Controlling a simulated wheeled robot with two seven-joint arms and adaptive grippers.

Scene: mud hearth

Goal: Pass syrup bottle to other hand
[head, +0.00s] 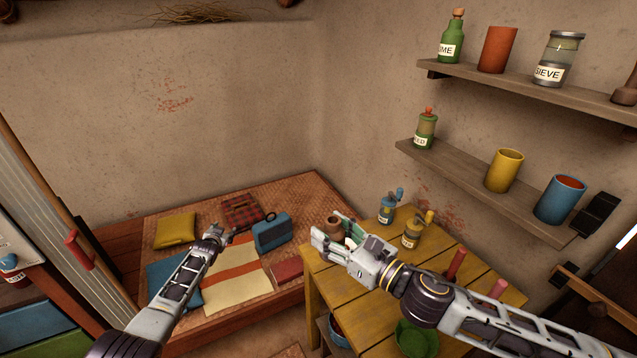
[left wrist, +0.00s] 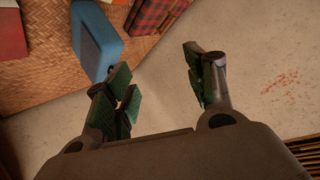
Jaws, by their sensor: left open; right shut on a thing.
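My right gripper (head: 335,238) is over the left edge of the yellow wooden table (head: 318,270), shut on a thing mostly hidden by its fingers. I take this to be the syrup bottle, but only a pale patch shows and no label can be read. A brown round vessel (head: 334,226) shows right by the fingertips; I cannot tell if it is held or stands behind. My left gripper (head: 217,235) is open and empty, to the left above the woven mat platform. Its spread fingers with green pads also show in the left wrist view (left wrist: 160,85).
A blue case (head: 272,232) sits on the platform, near my left gripper. Two wall shelves (head: 455,168) with cups and bottles are at right. The air between the grippers is clear.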

